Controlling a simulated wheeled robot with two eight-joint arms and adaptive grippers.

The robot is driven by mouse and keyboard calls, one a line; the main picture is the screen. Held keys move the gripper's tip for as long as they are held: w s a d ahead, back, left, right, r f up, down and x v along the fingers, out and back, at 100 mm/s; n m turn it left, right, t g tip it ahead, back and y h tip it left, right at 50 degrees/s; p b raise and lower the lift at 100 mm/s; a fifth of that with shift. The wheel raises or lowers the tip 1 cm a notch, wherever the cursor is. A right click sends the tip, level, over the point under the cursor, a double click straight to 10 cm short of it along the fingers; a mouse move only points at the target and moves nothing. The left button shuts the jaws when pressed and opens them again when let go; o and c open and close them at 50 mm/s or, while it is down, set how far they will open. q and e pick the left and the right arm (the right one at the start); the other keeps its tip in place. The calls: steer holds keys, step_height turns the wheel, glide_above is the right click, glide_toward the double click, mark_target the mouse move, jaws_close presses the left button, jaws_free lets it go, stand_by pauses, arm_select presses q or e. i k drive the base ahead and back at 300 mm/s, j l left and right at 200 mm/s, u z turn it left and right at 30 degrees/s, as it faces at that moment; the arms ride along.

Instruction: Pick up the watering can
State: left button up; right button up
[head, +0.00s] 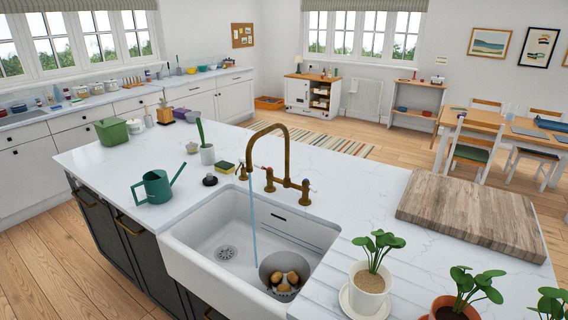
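A green watering can (156,187) stands upright on the white marble island top, left of the sink. Its handle is on the left side and its long spout points up to the right. Nothing is touching it. Neither of my grippers shows in the head view.
The white sink (190,262) has a brass faucet (285,150) with water running and a pot (283,270) inside. A black stopper (210,180), sponge (227,168) and cactus pot (207,154) are near the can. A green box (111,131), wooden board (478,208) and potted plants (370,275) also stand there.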

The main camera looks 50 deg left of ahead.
mark_target(157, 186)
steer(key=u, duration=2.65)
steer(key=j+z, duration=0.1)
steer(key=z, duration=0.4)
steer(key=i+j+z, duration=0.2)
steer(key=j, duration=0.15)
steer(key=i+j+z, duration=0.2)
steer(key=j+z, duration=0.2)
steer(key=j, duration=0.25)
steer(key=i+j+z, duration=0.2)
steer(key=j, duration=0.2)
steer(key=i+j, duration=0.1)
steer(key=j, duration=0.25)
steer(key=i+j, duration=0.15)
steer(key=j, duration=0.2)
steer(key=i+j, duration=0.1)
steer(key=j, duration=0.25)
steer(key=i+j+z, duration=0.1)
steer(key=j, duration=0.3)
steer(key=i+l, duration=0.1)
